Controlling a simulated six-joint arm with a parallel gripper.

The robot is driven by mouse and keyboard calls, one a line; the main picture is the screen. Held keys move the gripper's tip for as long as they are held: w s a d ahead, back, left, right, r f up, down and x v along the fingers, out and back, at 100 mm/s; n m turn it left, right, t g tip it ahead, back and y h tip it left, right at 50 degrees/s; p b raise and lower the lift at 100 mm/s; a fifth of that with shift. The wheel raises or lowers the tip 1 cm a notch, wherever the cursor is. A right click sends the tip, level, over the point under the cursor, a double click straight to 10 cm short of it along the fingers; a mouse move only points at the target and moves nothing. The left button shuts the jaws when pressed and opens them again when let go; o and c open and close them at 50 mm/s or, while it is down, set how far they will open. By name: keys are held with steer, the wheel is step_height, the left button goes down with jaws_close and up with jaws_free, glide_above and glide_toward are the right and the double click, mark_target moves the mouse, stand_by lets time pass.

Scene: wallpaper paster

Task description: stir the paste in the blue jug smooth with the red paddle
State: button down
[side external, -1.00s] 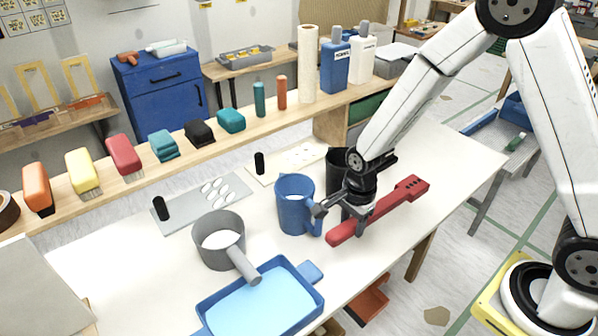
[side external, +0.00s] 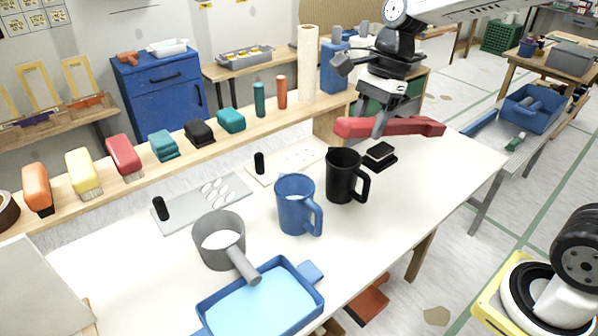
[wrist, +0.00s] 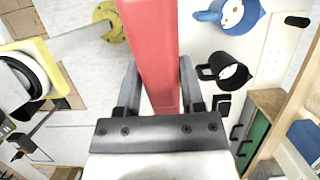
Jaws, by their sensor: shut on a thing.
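The blue jug (side external: 296,212) stands upright on the white table, its handle to the right. It also shows at the top of the wrist view (wrist: 236,14), with white paste inside. My gripper (side external: 380,125) is shut on the red paddle (side external: 412,127) and holds it level in the air, above and to the right of the jugs. In the wrist view the paddle (wrist: 152,50) runs up between the two fingers. The paddle is clear of the blue jug.
A black jug (side external: 342,178) stands right of the blue one, with a small black block (side external: 380,152) behind it. A grey pot (side external: 215,250) and a blue tray (side external: 262,305) are at the front left. The table's right end (side external: 450,175) is clear.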

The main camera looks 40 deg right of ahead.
steer(key=shift+y, duration=0.6)
step_height(320, 180, up, 9)
steer(key=shift+f, duration=0.1)
steer(key=shift+w+a+r, duration=0.2)
steer(key=shift+w+a, duration=0.05)
steer(key=w+a+y, duration=0.4)
steer(key=w, duration=0.5)
steer(key=w+a+y, duration=0.4)
steer(key=w, duration=0.6)
steer(key=shift+a+f, duration=0.15)
steer(key=shift+f, duration=2.35)
steer(key=shift+a+f, duration=0.1)
steer(key=shift+a+f, duration=2.35)
steer(key=shift+a, duration=0.15)
steer(key=d+f, duration=0.5)
steer(key=f, duration=0.6)
steer(key=shift+f, duration=0.4)
steer(key=shift+d, duration=0.15)
